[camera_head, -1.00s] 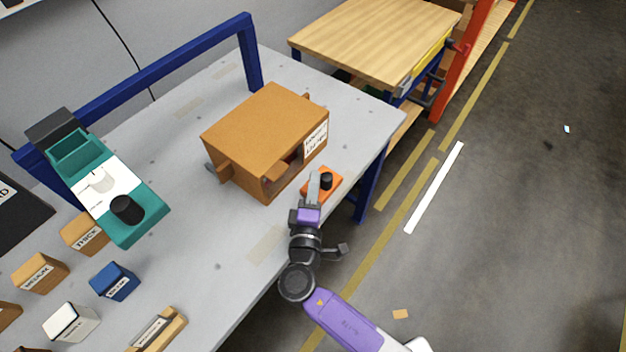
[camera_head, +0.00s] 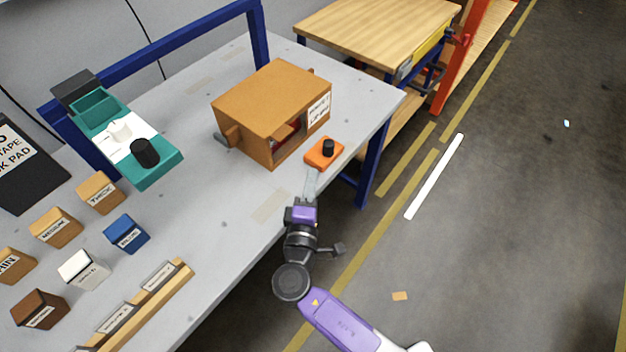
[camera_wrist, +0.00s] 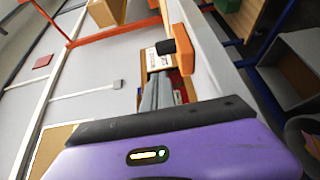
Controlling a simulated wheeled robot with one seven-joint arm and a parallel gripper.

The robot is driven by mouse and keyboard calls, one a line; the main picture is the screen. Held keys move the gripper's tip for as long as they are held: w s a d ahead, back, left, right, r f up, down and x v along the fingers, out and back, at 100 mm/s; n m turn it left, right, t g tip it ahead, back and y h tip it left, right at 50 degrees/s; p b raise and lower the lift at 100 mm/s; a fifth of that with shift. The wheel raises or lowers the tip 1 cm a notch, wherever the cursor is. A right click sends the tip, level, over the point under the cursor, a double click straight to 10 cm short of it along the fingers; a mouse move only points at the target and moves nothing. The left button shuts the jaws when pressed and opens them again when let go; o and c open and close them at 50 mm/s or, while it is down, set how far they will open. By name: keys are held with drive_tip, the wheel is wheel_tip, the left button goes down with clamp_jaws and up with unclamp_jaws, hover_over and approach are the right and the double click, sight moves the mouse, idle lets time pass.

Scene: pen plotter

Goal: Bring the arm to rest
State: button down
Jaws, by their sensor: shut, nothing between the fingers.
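My gripper (camera_head: 310,183) is shut and empty in the head view. Its fingers point away from me over the front edge of the grey table (camera_head: 226,224), a little short of a small orange block with a black knob (camera_head: 324,152). In the wrist view my closed fingers (camera_wrist: 158,92) show at the middle, and the black knob (camera_wrist: 166,47) appears just beyond them. A gap between fingers and orange block shows in the head view. My arm reaches in from the bottom right, over the floor beside the table.
A brown box (camera_head: 265,95) with a dark opening stands behind the orange block. A teal device (camera_head: 160,172), several labelled blocks (camera_head: 56,229) and a wooden rack (camera_head: 150,305) lie on the left. Open floor (camera_head: 510,220) is on the right.

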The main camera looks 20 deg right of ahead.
drive_tip(key=shift+a, duration=0.1)
drive_tip(key=a+y, duration=0.1)
drive_tip(key=w+a, duration=0.1)
drive_tip(key=a+y, duration=0.1)
drive_tip(key=shift+w+f+n+y, duration=0.3)
drive_tip(key=shift+w, duration=0.05)
drive_tip(key=s+a+f+y, duration=0.1)
drive_tip(key=a+y, duration=0.1)
drive_tip(key=y, duration=0.1)
drive_tip(key=shift+s+a+f+y, duration=0.3)
drive_tip(key=shift+s+a+f, duration=0.05)
drive_tip(key=shift+s+f, duration=0.05)
drive_tip(key=s+a+m+y, duration=0.15)
drive_tip(key=s+y, duration=0.35)
drive_tip(key=s, duration=0.6)
drive_tip(key=s+d+r+m, duration=0.3)
drive_tip(key=s+r, duration=0.1)
drive_tip(key=s, duration=0.4)
drive_tip(key=s+d+r+m+h, duration=0.1)
drive_tip(key=s+d+r+m, duration=0.2)
drive_tip(key=s, duration=0.5)
drive_tip(key=s+d+r+m, duration=0.3)
drive_tip(key=s+r, duration=0.3)
drive_tip(key=s, duration=0.3)
drive_tip(key=shift+r+m, duration=0.25)
drive_tip(key=shift+m, duration=0.5)
drive_tip(key=shift+s, duration=0.1)
